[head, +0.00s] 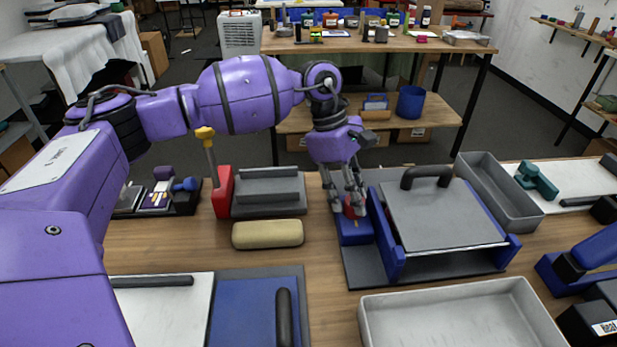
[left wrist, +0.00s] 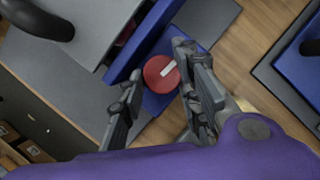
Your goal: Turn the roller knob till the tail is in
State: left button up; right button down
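The red roller knob (left wrist: 160,73) has a white pointer mark and sits on a blue block (head: 355,232) at the left side of the roller device. It also shows in the head view (head: 355,207), partly covered by the fingers. My left gripper (left wrist: 157,72) points down over it, one finger on each side. The fingers look spread, with a small gap at one side; firm contact cannot be made out. The device has a grey top plate (head: 440,215) with a black handle (head: 427,177) between blue side walls. I cannot make out the film's tail. My right gripper is not in view.
An empty grey tray (head: 460,315) stands in front of the device and a long grey bin (head: 500,190) behind right. A beige roll (head: 267,234) and a red-and-grey holder (head: 225,190) lie left. A blue pad (head: 250,310) is front left. Bare wood shows between.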

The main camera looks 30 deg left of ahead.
pick_arm(q)
jog(key=shift+w+r, duration=0.1)
jog(key=shift+r, duration=0.05)
jog(key=c, duration=0.4)
jog(key=shift+n+t+p, duration=0.3)
jog(key=shift+n+t, duration=0.1)
jog(key=shift+n, duration=0.2)
jog(key=o, duration=0.9)
jog(key=shift+w, duration=0.1)
jog(key=shift+o, duration=0.5)
